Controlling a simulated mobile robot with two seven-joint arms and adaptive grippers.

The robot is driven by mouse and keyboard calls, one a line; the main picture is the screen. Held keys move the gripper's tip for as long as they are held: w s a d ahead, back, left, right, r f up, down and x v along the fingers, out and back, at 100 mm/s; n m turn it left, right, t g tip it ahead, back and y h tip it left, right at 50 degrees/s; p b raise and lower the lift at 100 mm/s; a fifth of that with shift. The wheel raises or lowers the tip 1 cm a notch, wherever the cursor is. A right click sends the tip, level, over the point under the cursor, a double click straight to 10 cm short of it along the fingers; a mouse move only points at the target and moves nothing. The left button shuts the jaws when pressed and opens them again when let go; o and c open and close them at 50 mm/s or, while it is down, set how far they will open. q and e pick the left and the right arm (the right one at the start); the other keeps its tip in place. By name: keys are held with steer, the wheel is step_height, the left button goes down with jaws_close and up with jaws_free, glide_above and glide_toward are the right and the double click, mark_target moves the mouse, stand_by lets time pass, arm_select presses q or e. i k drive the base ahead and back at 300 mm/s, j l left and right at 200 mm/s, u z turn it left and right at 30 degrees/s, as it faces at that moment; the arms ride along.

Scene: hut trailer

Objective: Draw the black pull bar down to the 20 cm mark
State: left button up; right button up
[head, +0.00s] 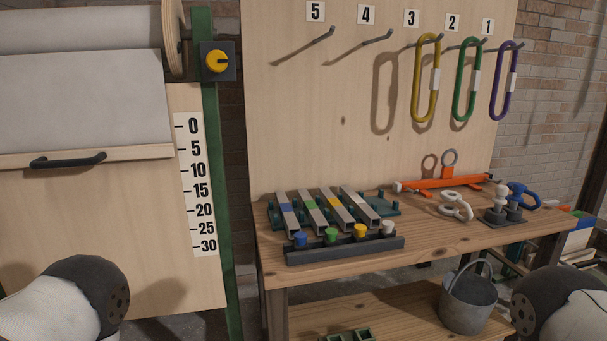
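The black pull bar (68,160) is fixed to a pale wooden batten (135,152) along the lower edge of a grey-white sheet (80,100). The batten's right end is between the 5 and 10 marks, nearer 5, on the white scale (196,185), which runs from 0 at the top to 30 at the bottom. A yellow knob (217,61) sits on a dark plate above the scale. Parts of my arms show at the lower left and lower right corners, below and apart from the bar. Neither gripper's fingers are in view.
A wooden workbench (420,245) to the right holds metal channels (330,210), coloured knobs, an orange tool (450,182) and shackles. Yellow, green and purple carabiners (425,80) hang on numbered hooks. A grey bucket (468,300) stands on the lower shelf. The board below the bar is clear.

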mark_target(70, 101)
steer(key=u, duration=1.3)
